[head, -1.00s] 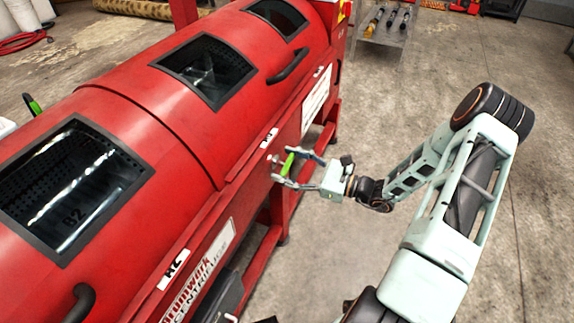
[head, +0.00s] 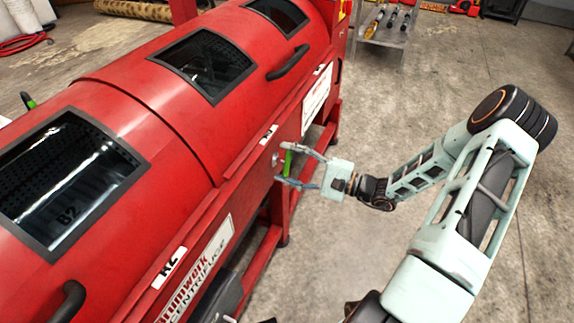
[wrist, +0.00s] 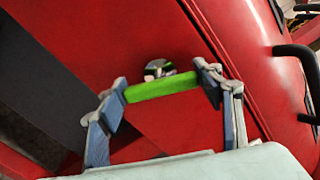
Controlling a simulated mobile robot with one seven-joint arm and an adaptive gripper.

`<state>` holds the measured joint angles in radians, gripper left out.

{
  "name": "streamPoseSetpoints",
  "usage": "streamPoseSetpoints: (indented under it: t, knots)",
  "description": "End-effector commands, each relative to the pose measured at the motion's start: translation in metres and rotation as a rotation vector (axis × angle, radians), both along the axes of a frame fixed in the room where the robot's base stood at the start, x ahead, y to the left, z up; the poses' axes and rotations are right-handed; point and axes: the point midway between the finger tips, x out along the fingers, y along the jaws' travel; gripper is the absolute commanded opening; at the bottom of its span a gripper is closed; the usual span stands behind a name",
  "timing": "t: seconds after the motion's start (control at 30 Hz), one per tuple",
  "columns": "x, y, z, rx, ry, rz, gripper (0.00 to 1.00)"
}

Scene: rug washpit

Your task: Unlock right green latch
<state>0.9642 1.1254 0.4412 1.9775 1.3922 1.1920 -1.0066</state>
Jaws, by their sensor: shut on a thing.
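The green latch (head: 288,163) is on the front side of the red centrifuge, near the lower edge of its lid. In the wrist view the green latch (wrist: 162,87) is a bright green bar, with a round metal fitting (wrist: 158,68) just behind it on the red panel. My gripper (head: 281,164) is shut on the bar, one finger at each end. In the wrist view my gripper (wrist: 163,84) spans the bar's length. A second green-tipped latch (head: 28,100) shows at the far left, beyond the drum.
The red centrifuge (head: 120,95) fills the left, with dark windows and black handles (head: 290,65). A small rack with tools (head: 385,35) stands at the back. Grey concrete floor (head: 440,75) is open to the right.

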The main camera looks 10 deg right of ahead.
Motion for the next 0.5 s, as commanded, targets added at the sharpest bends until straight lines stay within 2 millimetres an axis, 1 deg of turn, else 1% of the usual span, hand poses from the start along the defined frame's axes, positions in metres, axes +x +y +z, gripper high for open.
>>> streamPoseSetpoints:
  t: [0.03,0.2,0.5]
  knots:
    - [0.0004,-0.0015,-0.0027,-0.027,-0.032,-0.003,0.36]
    - [0.0004,-0.0017,-0.0027,-0.111,-0.148,-0.003,0.36]
    - [0.0001,-0.0013,-0.0023,-0.214,-0.291,-0.002,0.36]
